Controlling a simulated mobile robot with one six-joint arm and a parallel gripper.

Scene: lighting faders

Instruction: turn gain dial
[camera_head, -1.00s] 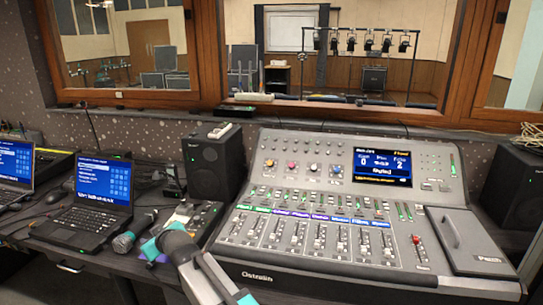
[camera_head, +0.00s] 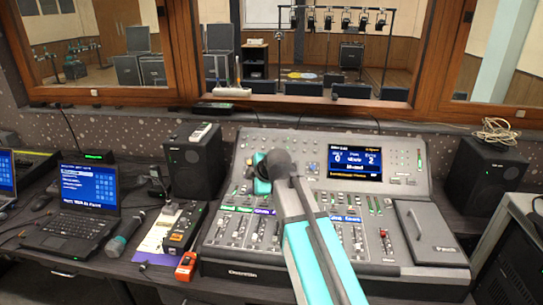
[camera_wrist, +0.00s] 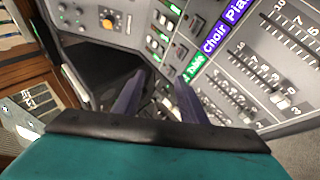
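The mixing console (camera_head: 400,175) has a row of dials on its upper panel. In the head view a blue-capped dial (camera_head: 313,167) shows just right of my arm; the dials to its left are mostly hidden behind my arm and gripper. My gripper (camera_head: 258,175) is over the console's upper left part, its fingertips hard to make out there. In the wrist view my gripper (camera_wrist: 160,85) has its two dark fingers apart with nothing between them, pointing at the panel near the green and purple labels. An orange-marked dial (camera_wrist: 107,20) lies up and left of the fingers, apart from them.
The console's faders (camera_head: 240,229) lie below the labels, partly under my arm. Its lit screen (camera_head: 355,163) is to the right. A black speaker (camera_head: 195,162) stands close left of the console. A laptop (camera_head: 85,210), a microphone (camera_head: 122,237) and an orange device (camera_head: 186,266) lie left.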

